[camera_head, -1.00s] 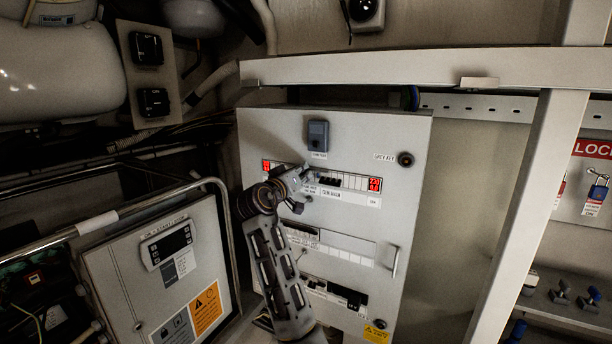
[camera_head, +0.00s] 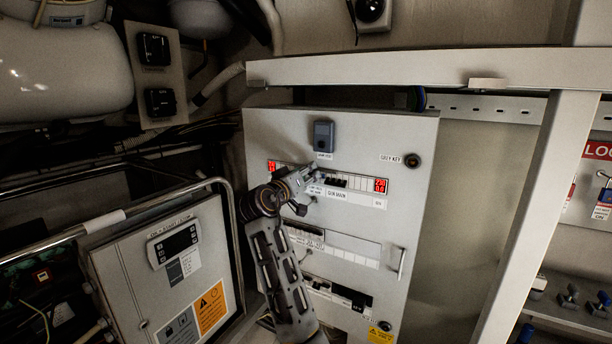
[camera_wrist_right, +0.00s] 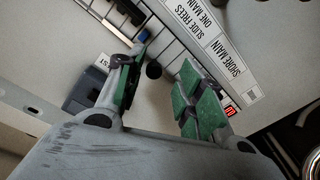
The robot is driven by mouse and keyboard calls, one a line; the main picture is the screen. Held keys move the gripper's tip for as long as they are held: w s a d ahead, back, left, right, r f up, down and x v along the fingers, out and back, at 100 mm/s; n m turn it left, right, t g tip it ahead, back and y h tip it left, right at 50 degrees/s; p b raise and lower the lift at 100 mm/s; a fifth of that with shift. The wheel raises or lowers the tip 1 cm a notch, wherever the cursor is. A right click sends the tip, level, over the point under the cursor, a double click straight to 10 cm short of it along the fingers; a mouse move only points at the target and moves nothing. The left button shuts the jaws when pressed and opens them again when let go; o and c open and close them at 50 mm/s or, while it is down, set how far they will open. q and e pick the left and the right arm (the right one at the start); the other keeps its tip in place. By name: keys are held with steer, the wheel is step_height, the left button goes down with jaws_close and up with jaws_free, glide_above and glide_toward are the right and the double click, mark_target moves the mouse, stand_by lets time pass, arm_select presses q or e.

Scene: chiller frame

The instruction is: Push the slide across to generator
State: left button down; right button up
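The white panel (camera_head: 350,140) has a breaker row (camera_head: 345,182) with red displays at its ends and a label that appears to read "GEN MAIN" (camera_head: 337,194). My right gripper (camera_head: 312,182) is at the left part of this row and covers some of it. In the right wrist view, my right gripper (camera_wrist_right: 165,78) is open, its green-padded fingers apart. A small dark round knob (camera_wrist_right: 153,70) shows between them, close to the left finger; contact cannot be told. A label there reads "SLIDE FREES ONE MAIN" (camera_wrist_right: 200,22). The slide's position is unclear. My left gripper is out of view.
A grey box (camera_head: 323,136) sticks out above the row; a key switch (camera_head: 412,160) is at upper right. A handle (camera_head: 401,264) stands out lower right. A rail (camera_head: 430,68) crosses above. A metal-tube frame (camera_head: 150,205) and control box (camera_head: 170,270) stand left.

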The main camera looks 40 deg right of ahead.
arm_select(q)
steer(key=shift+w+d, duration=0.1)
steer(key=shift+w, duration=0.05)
arm_select(e)
steer(key=v, duration=1.1)
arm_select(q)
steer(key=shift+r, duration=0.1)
